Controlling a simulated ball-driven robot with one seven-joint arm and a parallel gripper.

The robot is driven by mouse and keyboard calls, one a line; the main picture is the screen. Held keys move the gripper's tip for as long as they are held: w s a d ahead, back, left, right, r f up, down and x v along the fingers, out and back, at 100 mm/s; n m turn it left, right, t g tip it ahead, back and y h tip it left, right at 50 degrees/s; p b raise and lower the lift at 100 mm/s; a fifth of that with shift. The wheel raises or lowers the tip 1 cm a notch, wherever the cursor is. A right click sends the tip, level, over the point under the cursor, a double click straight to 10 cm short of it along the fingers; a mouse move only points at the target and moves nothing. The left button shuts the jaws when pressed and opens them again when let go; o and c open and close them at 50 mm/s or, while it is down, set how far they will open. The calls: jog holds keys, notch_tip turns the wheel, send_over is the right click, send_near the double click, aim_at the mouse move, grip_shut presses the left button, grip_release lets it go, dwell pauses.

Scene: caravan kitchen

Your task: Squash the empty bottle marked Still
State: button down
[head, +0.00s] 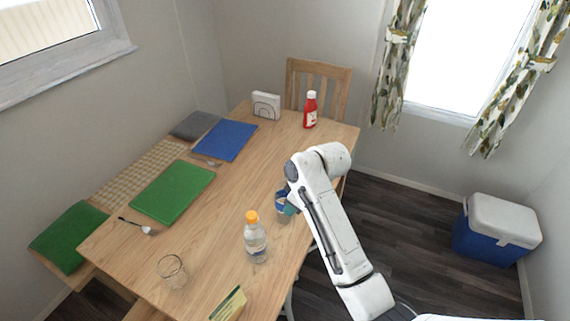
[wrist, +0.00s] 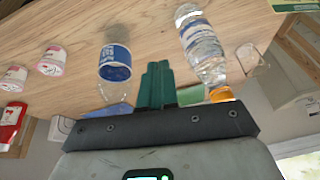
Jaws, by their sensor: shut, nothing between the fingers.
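A clear bottle with a blue label (head: 281,197) stands on the table, partly hidden by my arm in the head view. It also shows in the wrist view (wrist: 115,62), beside my fingers; its top is hidden there and I cannot read its label. A second clear bottle with an orange cap (head: 256,243) stands nearer the table's front; it is on the other side of my fingers in the wrist view (wrist: 203,48). My gripper (head: 291,209) has teal fingers (wrist: 156,82), shut together and empty, close to the blue-labelled bottle. I cannot tell whether they touch it.
A glass (head: 172,271) and a yellow-green box (head: 229,304) are at the table's front. A red sauce bottle (head: 310,110) and a napkin holder (head: 266,105) stand at the back. Two small pots (wrist: 52,61) (wrist: 14,78) are near the blue-labelled bottle. Green (head: 172,191) and blue (head: 225,140) mats lie left.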

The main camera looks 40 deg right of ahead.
jog(key=n+t+p, duration=0.1)
jog(key=p, duration=0.1)
send_near(285, 177)
jog(key=shift+s+r, duration=0.1)
jog(key=shift+r, duration=0.2)
jog(key=b+x, duration=0.5)
jog(key=shift+a+f+b, duration=0.1)
jog(key=shift+f+b, duration=0.25)
jog(key=shift+f, duration=0.1)
jog(key=shift+w+a+f+b, duration=0.15)
jog(key=shift+w+f+b, duration=0.3)
jog(key=shift+b, duration=0.25)
